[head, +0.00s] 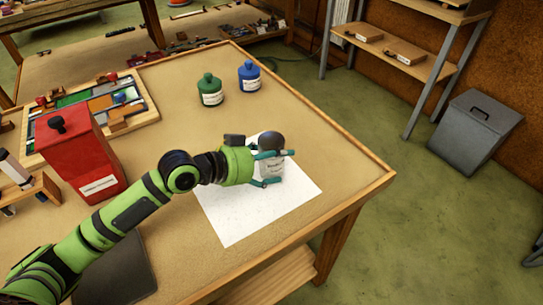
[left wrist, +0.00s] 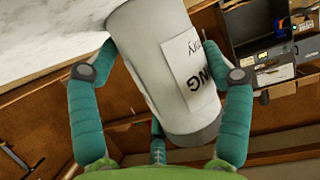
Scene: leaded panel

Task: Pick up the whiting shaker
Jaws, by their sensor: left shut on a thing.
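The whiting shaker is a white cylinder (head: 270,168) with a dark rounded top and a printed label, near the right side of the table. My left gripper (head: 274,168) is shut around its body. In the left wrist view, the shaker (left wrist: 162,60) fills the middle, with part of a label ending in "NG" visible. The teal fingers of the left gripper (left wrist: 160,100) lie on both sides of it. In the head view it shows over a white paper sheet (head: 245,215); I cannot tell whether it touches the sheet. My right gripper is not in view.
A green bottle (head: 210,92) and a blue bottle (head: 249,77) stand toward the back of the table. A red can (head: 80,155) and the leaded panel (head: 105,105) are at the left. The table's right edge is close to the shaker.

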